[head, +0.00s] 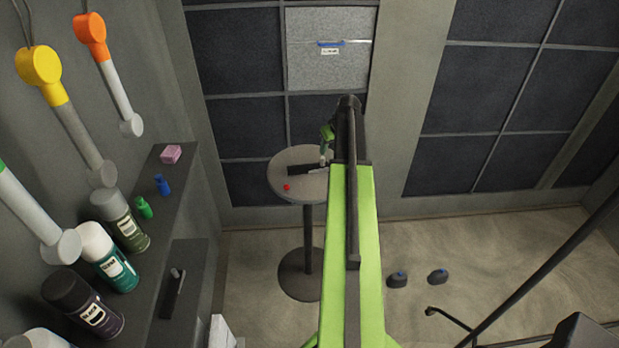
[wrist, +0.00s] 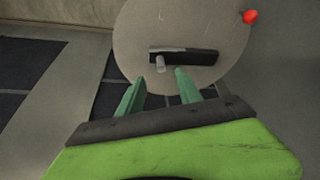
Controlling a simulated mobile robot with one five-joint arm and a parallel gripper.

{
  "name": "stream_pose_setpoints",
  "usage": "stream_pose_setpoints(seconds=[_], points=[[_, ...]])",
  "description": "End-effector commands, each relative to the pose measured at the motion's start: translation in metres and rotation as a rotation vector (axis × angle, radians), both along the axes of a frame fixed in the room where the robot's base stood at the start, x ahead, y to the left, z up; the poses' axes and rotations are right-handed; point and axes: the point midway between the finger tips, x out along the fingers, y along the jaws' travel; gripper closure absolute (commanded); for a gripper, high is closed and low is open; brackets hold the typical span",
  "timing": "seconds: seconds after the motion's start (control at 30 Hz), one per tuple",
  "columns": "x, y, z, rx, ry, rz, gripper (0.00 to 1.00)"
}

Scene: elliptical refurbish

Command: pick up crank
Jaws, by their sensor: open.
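The crank (wrist: 195,56) is a dark flat bar with a short pale peg (wrist: 160,64) near one end. It lies on a round grey table (wrist: 140,30); in the head view the crank (head: 297,170) is partly hidden behind my arm. My gripper (wrist: 161,77) is open and empty, its two green fingers pointing toward the crank. In the wrist view the peg shows just beyond the gap between the fingertips. I cannot tell whether a finger touches it. In the head view my gripper (head: 325,148) is at the table, mostly covered by the arm.
A small red thing (wrist: 249,16) is at the table's edge. A shelf at left holds several spray cans (head: 108,256), small bottles (head: 163,185) and a pink block (head: 171,154). Coloured tools (head: 106,75) hang above. Two dark lumps (head: 438,276) lie on the sandy floor at right.

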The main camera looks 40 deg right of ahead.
Motion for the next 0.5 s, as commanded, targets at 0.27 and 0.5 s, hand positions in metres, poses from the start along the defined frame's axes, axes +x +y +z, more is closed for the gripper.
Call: stream_pose_setpoints(seconds=[0.27, 0.5], points=[[0.016, -0.005, -0.042, 0.001, 0.000, -0.002, 0.58], [0.025, -0.008, -0.057, 0.000, 0.000, -0.001, 0.58]])
